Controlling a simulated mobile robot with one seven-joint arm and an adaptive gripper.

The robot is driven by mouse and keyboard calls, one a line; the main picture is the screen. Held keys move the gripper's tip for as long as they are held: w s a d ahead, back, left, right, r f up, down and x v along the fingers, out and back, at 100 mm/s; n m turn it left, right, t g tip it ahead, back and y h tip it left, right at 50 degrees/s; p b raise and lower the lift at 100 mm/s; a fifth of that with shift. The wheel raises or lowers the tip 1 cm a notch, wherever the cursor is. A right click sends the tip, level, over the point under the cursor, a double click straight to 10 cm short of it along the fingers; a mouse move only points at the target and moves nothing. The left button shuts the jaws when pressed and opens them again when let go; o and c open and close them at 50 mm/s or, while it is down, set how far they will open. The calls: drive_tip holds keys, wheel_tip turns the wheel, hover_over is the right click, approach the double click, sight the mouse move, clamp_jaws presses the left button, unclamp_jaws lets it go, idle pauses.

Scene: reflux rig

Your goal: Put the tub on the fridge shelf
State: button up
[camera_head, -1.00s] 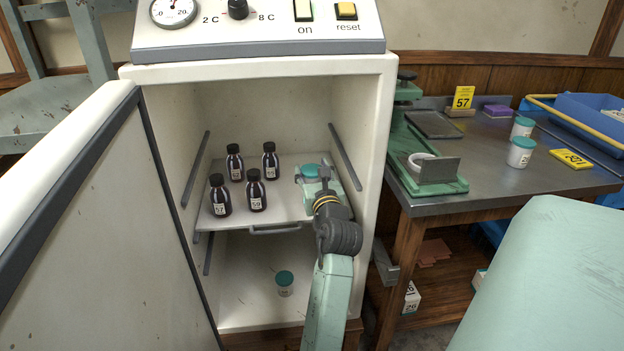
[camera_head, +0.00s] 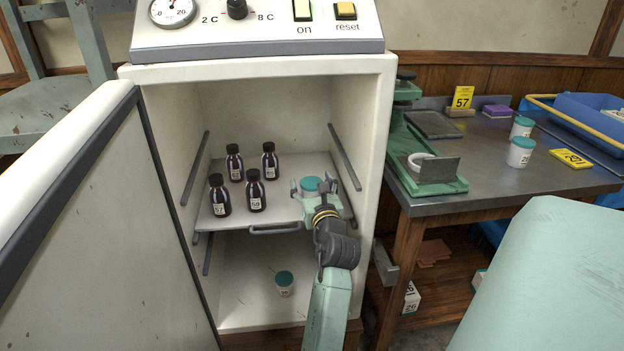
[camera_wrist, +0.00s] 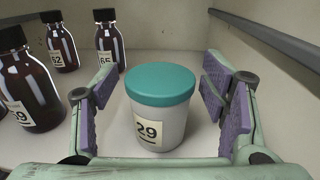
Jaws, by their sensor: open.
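The tub (camera_wrist: 160,108) is white with a teal lid and a label reading 29. It stands upright on the fridge shelf (camera_head: 275,219), at the shelf's right side. Its lid (camera_head: 311,185) shows in the head view between my fingers. My gripper (camera_wrist: 158,100) is open, with its purple pads on both sides of the tub and gaps showing on each side. In the head view my gripper (camera_head: 311,187) reaches in over the shelf's front right part. The tub's lower front is partly hidden there by my gripper.
Several dark bottles (camera_head: 255,191) stand on the shelf to the left. The fridge door (camera_head: 75,230) stands open at left. More tubs (camera_head: 520,151) stand on the metal bench at right.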

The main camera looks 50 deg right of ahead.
drive_tip(key=shift+s+r, duration=0.15)
drive_tip(key=v, duration=1.1)
drive_tip(key=shift+s+a+b, duration=0.25)
drive_tip(key=shift+s+b, duration=0.05)
drive_tip(key=shift+b, duration=0.05)
drive_tip(key=shift+c, duration=0.4)
idle(0.4)
